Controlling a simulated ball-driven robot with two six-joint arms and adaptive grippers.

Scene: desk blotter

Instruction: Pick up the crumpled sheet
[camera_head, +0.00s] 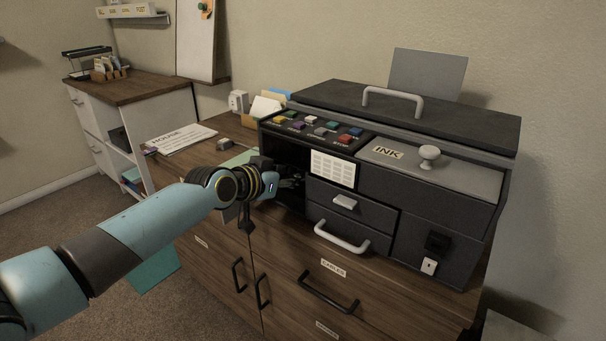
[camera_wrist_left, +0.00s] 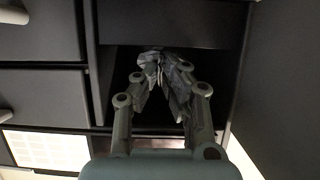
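The crumpled sheet (camera_wrist_left: 150,63) is a small, pale grey, creased piece at the fingertips in the left wrist view. My left gripper (camera_wrist_left: 162,80) reaches into the dark open compartment of the black desk unit (camera_head: 413,207). Its two fingers lean in towards each other, with the sheet at their tips; they look closed on it. In the head view, my left gripper (camera_head: 291,182) is partly in the compartment's shadow, and the sheet cannot be made out there. My right gripper is not in view.
The compartment's left wall and the two small drawers (camera_head: 349,215) beside it leave little side room. The unit stands on a wooden cabinet (camera_head: 385,310).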

